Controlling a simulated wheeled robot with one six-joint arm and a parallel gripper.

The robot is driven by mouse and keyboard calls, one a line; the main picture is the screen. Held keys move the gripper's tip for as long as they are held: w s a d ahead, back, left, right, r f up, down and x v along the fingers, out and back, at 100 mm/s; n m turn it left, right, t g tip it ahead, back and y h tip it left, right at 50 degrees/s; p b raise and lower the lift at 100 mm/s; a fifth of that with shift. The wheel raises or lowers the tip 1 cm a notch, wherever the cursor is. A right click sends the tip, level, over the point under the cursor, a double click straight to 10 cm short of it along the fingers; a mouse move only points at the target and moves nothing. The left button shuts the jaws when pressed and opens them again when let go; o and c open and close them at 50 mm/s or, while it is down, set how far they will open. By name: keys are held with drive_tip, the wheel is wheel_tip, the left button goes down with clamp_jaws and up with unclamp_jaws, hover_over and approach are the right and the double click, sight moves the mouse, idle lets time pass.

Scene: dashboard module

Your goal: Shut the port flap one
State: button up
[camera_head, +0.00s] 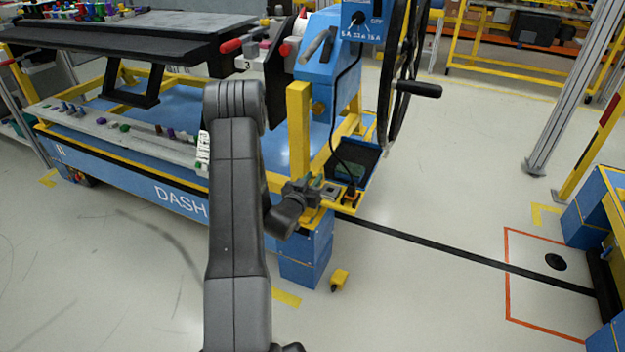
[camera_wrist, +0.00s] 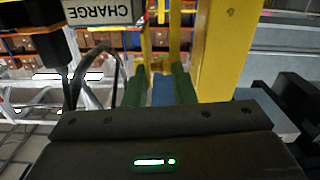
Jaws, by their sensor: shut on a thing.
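My gripper (camera_head: 328,192) is at the front corner of the blue and yellow dashboard cart, beside the foot of a yellow post (camera_head: 299,130). In the wrist view its green-tipped fingers (camera_wrist: 162,88) are on either side of a narrow blue piece (camera_wrist: 163,92) and shut on it. I cannot tell whether this piece is port flap one. A CHARGE label (camera_wrist: 103,11) is at the upper left of the wrist view. An orange socket-like part (camera_head: 352,195) with a black cable is just right of my gripper. No flap is clearly identifiable.
A blue switch box (camera_head: 325,62) and a large black wheel with a crank handle (camera_head: 418,90) stand above. A black tray (camera_head: 357,160) sits behind my gripper. A black strip (camera_head: 450,250) crosses the floor. A yellow object (camera_head: 339,280) lies below. Floor at right is mostly clear.

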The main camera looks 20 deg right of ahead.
drive_tip(key=shift+f+b, duration=0.1)
drive_tip(key=shift+b, duration=0.2)
drive_tip(key=m+b, duration=0.1)
drive_tip(key=b, duration=0.2)
drive_tip(key=s+d+m+b, duration=0.1)
drive_tip(key=m+b, duration=0.3)
drive_tip(key=b, duration=0.1)
drive_tip(key=shift+s+d+f+b, duration=0.1)
drive_tip(key=shift+s+d+b, duration=0.1)
drive_tip(key=shift+s+b, duration=0.1)
drive_tip(key=m+b, duration=0.1)
drive_tip(key=b, duration=0.1)
drive_tip(key=s+d+m+b, duration=0.1)
drive_tip(key=m+b, duration=0.1)
drive_tip(key=b, duration=0.1)
drive_tip(key=m+b, duration=0.2)
drive_tip(key=shift+s+d+f, duration=0.25)
drive_tip(key=shift+s, duration=0.1)
drive_tip(key=m, duration=0.2)
drive_tip(key=m+b, duration=0.1)
drive_tip(key=shift+s+d+f, duration=0.15)
drive_tip(key=shift+s+d, duration=0.15)
drive_tip(key=shift+s, duration=0.05)
drive_tip(key=shift+s+d+f+m, duration=0.1)
drive_tip(key=shift+s+f+m, duration=0.1)
drive_tip(key=shift+m, duration=0.45)
drive_tip(key=shift+s+d+f+m, duration=0.1)
drive_tip(key=shift+f+m, duration=0.1)
drive_tip(key=shift+m, duration=0.45)
